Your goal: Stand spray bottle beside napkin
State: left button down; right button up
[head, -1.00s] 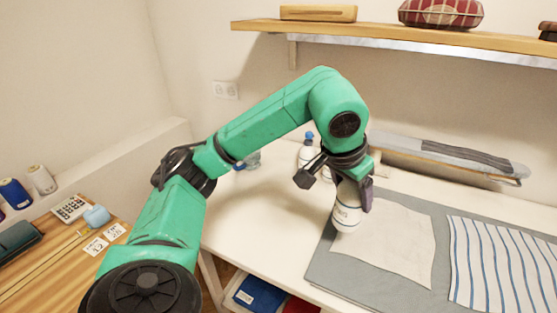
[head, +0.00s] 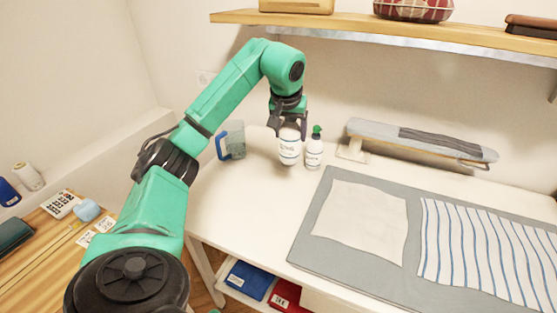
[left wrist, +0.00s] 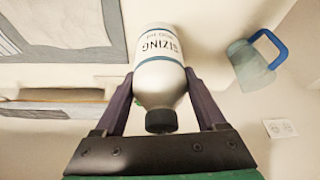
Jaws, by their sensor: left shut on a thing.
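My left gripper (head: 289,128) is shut on a white bottle (head: 290,148) labelled "SIZING", gripping it from above near its dark cap. The wrist view shows this bottle (left wrist: 160,75) between the fingers. It is upright at the back of the white table; I cannot tell whether its base touches. A white spray bottle (head: 314,153) with a green top stands just right of it. A plain whitish cloth (head: 362,218) and a blue-striped cloth (head: 475,245) lie flat on a grey mat (head: 318,245); which is the napkin is unclear. My right gripper is out of view.
A clear jug with a blue handle (head: 234,140) stands left of the held bottle. A small ironing board (head: 420,140) stands at the back, behind the mat. A wooden shelf (head: 400,30) hangs above. The table's front left is clear.

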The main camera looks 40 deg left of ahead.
aim_at(287, 161)
pick_arm(q)
notch_tip(287, 161, down, 14)
jog(key=shift+r+p, duration=0.15)
jog(key=shift+p, duration=0.45)
jog(key=shift+f, duration=0.35)
grip_release()
jog(key=shift+r, duration=0.1)
jog(key=shift+r, duration=0.2)
jog(key=b+v, duration=0.1)
jog(key=v, duration=1.1)
jog(key=shift+s+d+f+b, duration=0.1)
jog(key=shift+d+f+b, duration=0.05)
jog(key=shift+b, duration=0.15)
jog(key=shift+f, duration=0.1)
